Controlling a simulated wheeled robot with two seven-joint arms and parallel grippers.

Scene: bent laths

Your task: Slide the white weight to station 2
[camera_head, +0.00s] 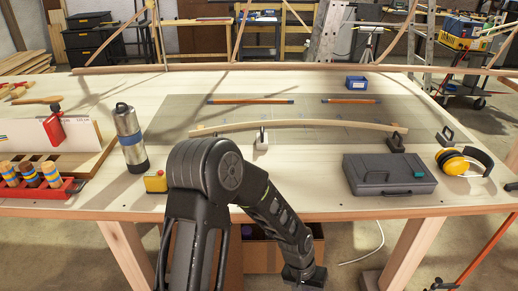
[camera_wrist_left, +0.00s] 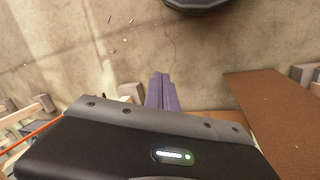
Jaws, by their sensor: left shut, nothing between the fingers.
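A pale bent lath (camera_head: 325,124) arches across the grey mat on the workbench. The white weight (camera_head: 262,142) sits at the lath, left of its middle, with a dark loop above it around or against the lath; I cannot tell which. A black block (camera_head: 396,144) stands at the lath's right end. My left arm bends down in front of the bench, and its hand is below the front edge, away from the weight. My left gripper (camera_wrist_left: 161,78) is shut and empty, over bare floor in the left wrist view. My right gripper is not in view.
A grey case (camera_head: 388,174), yellow ear defenders (camera_head: 464,162) and a black clamp (camera_head: 445,135) lie right. A steel flask (camera_head: 130,138) and yellow box (camera_head: 155,181) stand left. Two pencils (camera_head: 252,101) (camera_head: 351,101) and a blue box (camera_head: 356,83) lie behind the lath.

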